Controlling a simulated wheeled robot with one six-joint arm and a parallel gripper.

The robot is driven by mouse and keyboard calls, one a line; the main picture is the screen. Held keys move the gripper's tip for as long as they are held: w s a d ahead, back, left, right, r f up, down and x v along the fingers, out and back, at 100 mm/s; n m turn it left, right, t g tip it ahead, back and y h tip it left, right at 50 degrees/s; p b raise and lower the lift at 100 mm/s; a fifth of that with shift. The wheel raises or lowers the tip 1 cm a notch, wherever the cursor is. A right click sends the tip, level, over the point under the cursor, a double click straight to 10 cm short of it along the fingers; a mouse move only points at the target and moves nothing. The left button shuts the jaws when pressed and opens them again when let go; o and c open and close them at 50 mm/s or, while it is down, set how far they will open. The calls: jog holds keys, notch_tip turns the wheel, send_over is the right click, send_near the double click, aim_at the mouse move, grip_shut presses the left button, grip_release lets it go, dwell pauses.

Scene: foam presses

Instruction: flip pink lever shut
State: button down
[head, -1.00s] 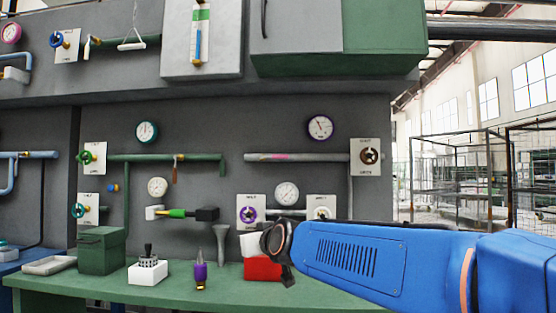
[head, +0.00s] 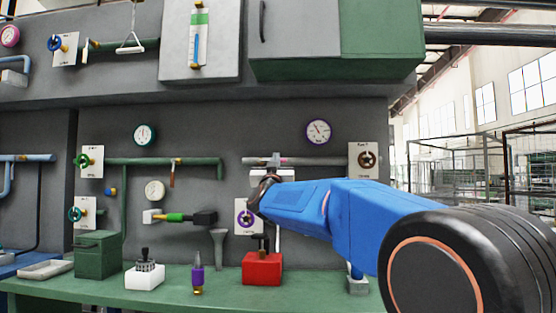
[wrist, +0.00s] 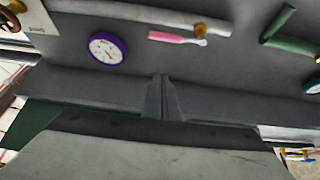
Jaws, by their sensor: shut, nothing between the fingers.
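The pink lever (wrist: 172,37) shows in the wrist view beside the grey pipe (wrist: 165,14), lying nearly along it. A brass fitting (wrist: 200,31) sits at its right end. My gripper (wrist: 160,80) is shut and empty, with its fingertips below the lever in that picture and apart from it. In the head view, my gripper (head: 275,160) is in front of the grey pipe (head: 325,161) and mostly hides the lever there.
A purple-rimmed gauge (head: 318,131) is above the pipe, with a valve plate (head: 364,160) at its right end. A purple valve (head: 245,217) is below. A red block (head: 262,268) stands on the green bench (head: 225,298).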

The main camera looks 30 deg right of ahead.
jog(key=w+d+r, duration=0.1)
jog(key=w+d, duration=0.4)
jog(key=w, duration=0.2)
jog(key=shift+w, duration=0.35)
dwell(0.7)
jog(key=shift+d, duration=0.1)
dwell(0.3)
jog(key=w+a+f+m+g+h, duration=0.1)
jog(key=w+a+f+m+g, duration=0.1)
jog(key=m+g, duration=0.4)
jog(key=w+a+f+m+g+h, duration=0.2)
jog(key=a+f+m+g, duration=0.2)
jog(key=m, duration=1.3)
notch_tip(320, 180, down, 3)
jog(key=shift+r+g, duration=0.15)
jog(key=shift+g, duration=0.85)
jog(key=shift+w+a, duration=0.1)
jog(key=shift+w, duration=0.05)
